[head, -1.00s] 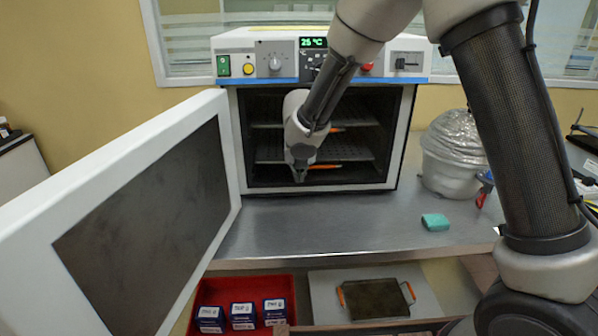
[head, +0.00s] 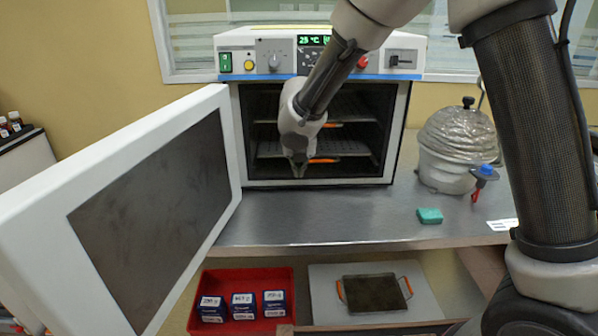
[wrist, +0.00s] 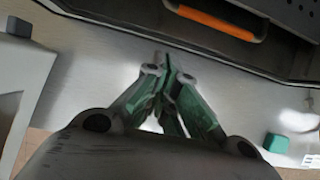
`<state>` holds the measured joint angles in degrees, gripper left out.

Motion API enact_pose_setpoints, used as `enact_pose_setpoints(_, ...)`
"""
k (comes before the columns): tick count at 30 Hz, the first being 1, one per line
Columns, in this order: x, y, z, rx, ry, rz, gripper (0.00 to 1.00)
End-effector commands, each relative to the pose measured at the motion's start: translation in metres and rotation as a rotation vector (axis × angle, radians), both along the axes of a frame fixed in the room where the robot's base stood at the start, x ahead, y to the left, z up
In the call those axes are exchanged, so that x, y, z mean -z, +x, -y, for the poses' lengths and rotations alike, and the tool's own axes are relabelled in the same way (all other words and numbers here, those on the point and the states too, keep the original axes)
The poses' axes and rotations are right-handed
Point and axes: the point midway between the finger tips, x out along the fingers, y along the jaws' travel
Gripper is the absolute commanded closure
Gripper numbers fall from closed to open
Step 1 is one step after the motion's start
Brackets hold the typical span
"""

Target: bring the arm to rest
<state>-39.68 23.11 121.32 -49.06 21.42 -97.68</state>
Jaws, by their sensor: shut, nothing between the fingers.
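My gripper (head: 298,170) hangs in front of the open oven (head: 392,182), near its lower front edge, with the fingers pointing down. In the wrist view my gripper (wrist: 168,62) shows its fingertips together with nothing between them, over the steel bench (wrist: 100,66). My arm comes in from the upper right and crosses in front of the oven's control panel.
The oven door (head: 150,215) stands wide open at the left. Orange-handled racks are inside the oven. A foil-covered pot (head: 452,150) and a teal block (head: 429,215) are on the bench at right. Below are a red bin (head: 247,275) with boxes and an orange-handled tray (head: 374,293).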

Motion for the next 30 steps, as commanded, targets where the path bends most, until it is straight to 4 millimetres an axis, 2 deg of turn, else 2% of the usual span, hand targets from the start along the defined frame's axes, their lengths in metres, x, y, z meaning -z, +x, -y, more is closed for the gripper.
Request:
enact_pose_setpoints(3, -0.019, -0.009, -0.001, -0.001, 0.003, 0.002, 1.0)
enact_pose_setpoints(9, -0.044, -0.022, 0.0, -0.002, 0.001, 0.001, 1.0)
enact_pose_setpoints(14, -0.051, -0.026, 0.001, 0.043, 0.02, -0.001, 1.0)
enact_pose_setpoints(17, -0.05, -0.029, 0.007, 0.195, 0.07, -0.012, 1.0)
enact_pose_setpoints(20, -0.037, -0.044, 0.026, 0.482, 0.132, -0.051, 1.0)
enact_pose_setpoints(21, -0.031, -0.055, 0.037, 0.621, 0.156, -0.069, 1.0)
enact_pose_setpoints(23, -0.03, -0.073, 0.055, 0.837, 0.203, -0.085, 1.0)
enact_pose_setpoints(26, -0.044, -0.102, 0.101, 1.246, 0.304, -0.088, 1.0)
enact_pose_setpoints(30, -0.077, -0.156, 0.183, 1.883, 0.483, -0.073, 1.0)
